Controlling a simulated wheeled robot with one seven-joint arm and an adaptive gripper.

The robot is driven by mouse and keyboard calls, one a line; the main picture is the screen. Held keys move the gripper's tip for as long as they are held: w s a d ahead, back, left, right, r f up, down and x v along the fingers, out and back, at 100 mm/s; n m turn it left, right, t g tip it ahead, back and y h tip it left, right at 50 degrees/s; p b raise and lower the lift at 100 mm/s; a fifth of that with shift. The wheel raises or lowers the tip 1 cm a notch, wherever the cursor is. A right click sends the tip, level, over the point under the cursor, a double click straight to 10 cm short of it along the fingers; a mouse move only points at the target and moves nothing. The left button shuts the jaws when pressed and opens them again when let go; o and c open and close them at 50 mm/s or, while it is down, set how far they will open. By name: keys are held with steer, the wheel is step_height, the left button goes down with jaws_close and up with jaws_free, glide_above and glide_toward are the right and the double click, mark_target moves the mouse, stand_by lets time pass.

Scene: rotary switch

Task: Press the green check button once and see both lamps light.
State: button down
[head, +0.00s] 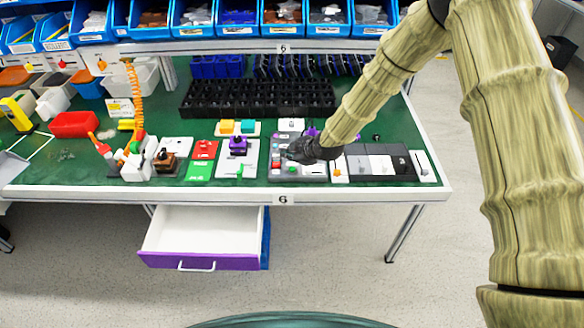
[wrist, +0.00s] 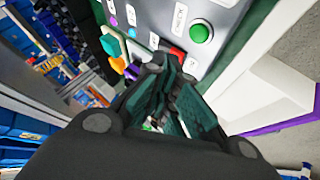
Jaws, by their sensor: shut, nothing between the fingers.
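A grey control panel (head: 312,171) sits near the front edge of the green bench. In the wrist view the grey panel (wrist: 230,12) shows a round green button (wrist: 201,32) with a red button (wrist: 177,55) beside it. My gripper (head: 291,153) is over the panel in the head view and covers part of it. In the wrist view my gripper (wrist: 168,72) is shut and empty, its tips close to the red button and apart from the green one. Small cyan and purple round spots show on the panel; I cannot tell whether these are lamps or whether any is lit.
White and dark switch modules (head: 379,166) stand right of the panel. A purple knob module (head: 238,147) and red and green plates stand to its left. Black bins (head: 258,98) are behind. An open white drawer (head: 205,228) juts out below the bench.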

steer(key=shift+r, duration=0.95)
steer(key=s+d+f+m+g+h+b, duration=0.15)
steer(key=s+d+f+m, duration=0.4)
steer(key=s+f, duration=0.55)
steer(key=s+d+f+m+g+h+b, duration=0.15)
steer(key=s+d+f+m, duration=0.4)
steer(key=s, duration=0.85)
steer(key=s+d+f+m+g+h, duration=0.1)
steer(key=s+d, duration=0.3)
steer(key=s, duration=0.4)
steer(key=s+d+f+m+g+h+b, duration=0.1)
steer(key=s+d+f+m, duration=0.2)
steer(key=s, duration=0.6)
steer(key=s+d+f+m+g+h, duration=0.1)
steer(key=s+d+f+m, duration=0.1)
steer(key=s+d, duration=0.3)
steer(key=s, duration=0.4)
steer(key=shift+d+f+m+g, duration=0.15)
steer(key=shift+f+m+g, duration=0.15)
steer(key=shift+m+g, duration=0.1)
